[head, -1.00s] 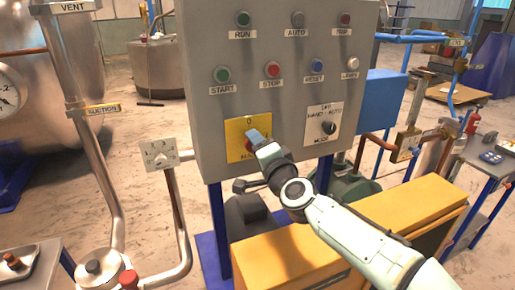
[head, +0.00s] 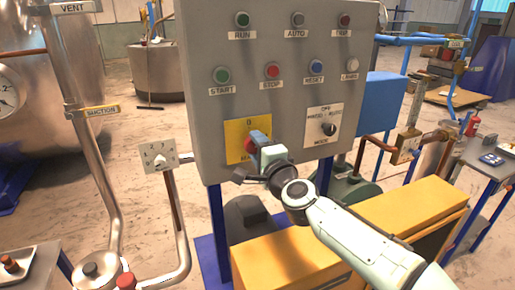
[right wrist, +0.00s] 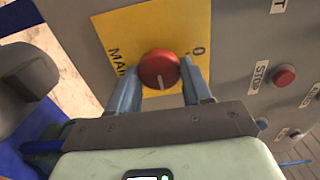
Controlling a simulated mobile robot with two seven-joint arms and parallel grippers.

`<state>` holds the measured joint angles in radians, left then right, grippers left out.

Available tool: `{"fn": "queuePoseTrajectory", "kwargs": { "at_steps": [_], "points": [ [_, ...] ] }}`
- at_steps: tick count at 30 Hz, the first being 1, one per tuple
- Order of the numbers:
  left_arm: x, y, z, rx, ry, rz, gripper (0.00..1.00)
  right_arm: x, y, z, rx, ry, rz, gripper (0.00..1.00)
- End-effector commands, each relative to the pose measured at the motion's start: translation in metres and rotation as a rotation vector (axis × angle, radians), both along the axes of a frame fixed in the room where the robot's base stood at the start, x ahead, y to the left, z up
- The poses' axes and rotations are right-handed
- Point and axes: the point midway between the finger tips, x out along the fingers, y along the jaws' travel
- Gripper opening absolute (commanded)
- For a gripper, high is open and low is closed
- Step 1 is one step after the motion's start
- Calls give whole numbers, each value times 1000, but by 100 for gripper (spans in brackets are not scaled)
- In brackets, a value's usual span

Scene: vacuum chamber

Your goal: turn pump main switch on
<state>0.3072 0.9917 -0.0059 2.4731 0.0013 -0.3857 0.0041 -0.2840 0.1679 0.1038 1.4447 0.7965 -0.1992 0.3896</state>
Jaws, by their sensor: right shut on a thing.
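The pump main switch is a red round knob (head: 250,144) on a yellow plate (head: 236,130) marked 0 and MAIN, low on the grey control panel. In the right wrist view the red knob (right wrist: 159,69) sits between the two blue-grey fingers of my right gripper (right wrist: 160,85), which is shut on it. The knob's white mark points down in that view, about a quarter turn from the 0. In the head view my right gripper (head: 259,142) covers part of the knob and plate. My left gripper is not in view.
The grey panel (head: 205,130) also bears start (head: 222,75), stop (head: 272,71) and reset (head: 316,67) buttons and a mode selector (head: 328,129). A yellow cabinet (head: 290,258) stands below. A pipe with a small numbered dial plate (head: 159,155) is to the left.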

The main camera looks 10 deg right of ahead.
Motion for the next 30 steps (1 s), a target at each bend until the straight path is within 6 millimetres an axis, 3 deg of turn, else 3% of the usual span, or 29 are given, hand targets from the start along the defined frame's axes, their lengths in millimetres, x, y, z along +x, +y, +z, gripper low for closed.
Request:
{"fn": "queuePoseTrajectory", "kwargs": {
  "at_steps": [4, 5, 6, 19, 30],
  "points": [
    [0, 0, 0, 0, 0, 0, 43, 0, 0, 0, 3, 1, 0, 18],
    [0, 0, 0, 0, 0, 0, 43, 0, 0, 0, 3, 1, 0, 58],
    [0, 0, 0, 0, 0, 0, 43, 0, 0, 0, 2, 0, 0, 71],
    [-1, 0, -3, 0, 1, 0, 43, -10, -2, 0, 0, -1, 1, 72],
    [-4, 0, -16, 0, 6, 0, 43, -85, -17, 0, 0, -2, 0, 72]
  ]
}}
